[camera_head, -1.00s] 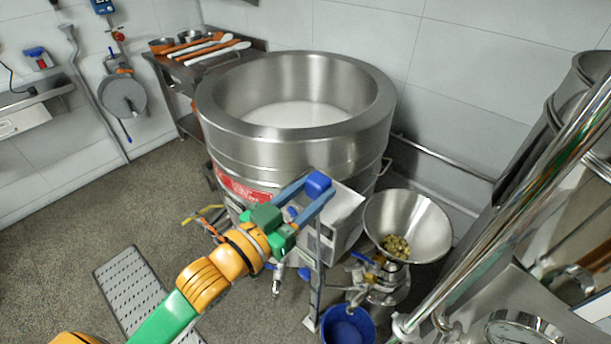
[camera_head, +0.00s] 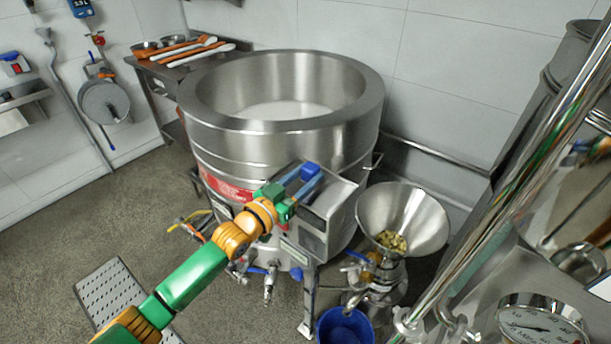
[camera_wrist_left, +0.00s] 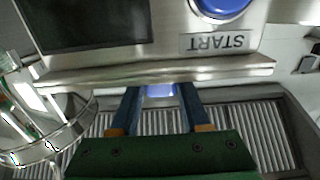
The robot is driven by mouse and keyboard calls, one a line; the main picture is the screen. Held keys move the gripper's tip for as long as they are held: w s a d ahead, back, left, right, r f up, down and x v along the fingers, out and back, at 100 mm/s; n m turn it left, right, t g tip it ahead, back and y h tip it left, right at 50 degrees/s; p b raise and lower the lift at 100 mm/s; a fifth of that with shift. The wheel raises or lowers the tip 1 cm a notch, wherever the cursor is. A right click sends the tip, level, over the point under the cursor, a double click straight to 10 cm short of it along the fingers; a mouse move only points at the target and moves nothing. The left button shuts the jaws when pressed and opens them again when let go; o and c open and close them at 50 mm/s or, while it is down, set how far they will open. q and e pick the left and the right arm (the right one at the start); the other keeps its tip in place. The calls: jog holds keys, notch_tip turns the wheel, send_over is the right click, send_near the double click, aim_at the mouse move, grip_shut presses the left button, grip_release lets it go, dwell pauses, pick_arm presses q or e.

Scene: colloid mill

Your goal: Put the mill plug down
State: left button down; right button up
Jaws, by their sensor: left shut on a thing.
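The mill plug (camera_head: 310,168) is a small blue block. My left gripper (camera_head: 306,180) is shut on it, with one blue finger on each side. In the head view they are over the top of the steel control box (camera_head: 340,200) on the front of the big steel vat. In the left wrist view the plug (camera_wrist_left: 158,90) shows as a blue patch between the fingertips, partly cut off by a metal edge. I cannot tell whether it touches the surface beneath. The colloid mill's steel funnel (camera_head: 430,215) holds yellowish pieces. My right gripper is not in view.
The steel vat (camera_head: 230,125) stands behind the gripper. The wrist view shows a dark screen (camera_wrist_left: 90,22), a START label (camera_wrist_left: 215,42) and a blue button (camera_wrist_left: 222,8) close by. A blue bucket (camera_head: 330,328) stands below the funnel. Ribbed metal lies under the fingers.

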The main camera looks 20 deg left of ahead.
pick_arm(q)
jog(key=shift+f+b, duration=0.45)
jog(key=shift+f, duration=0.1)
jog(key=shift+c, duration=1.9)
grip_release()
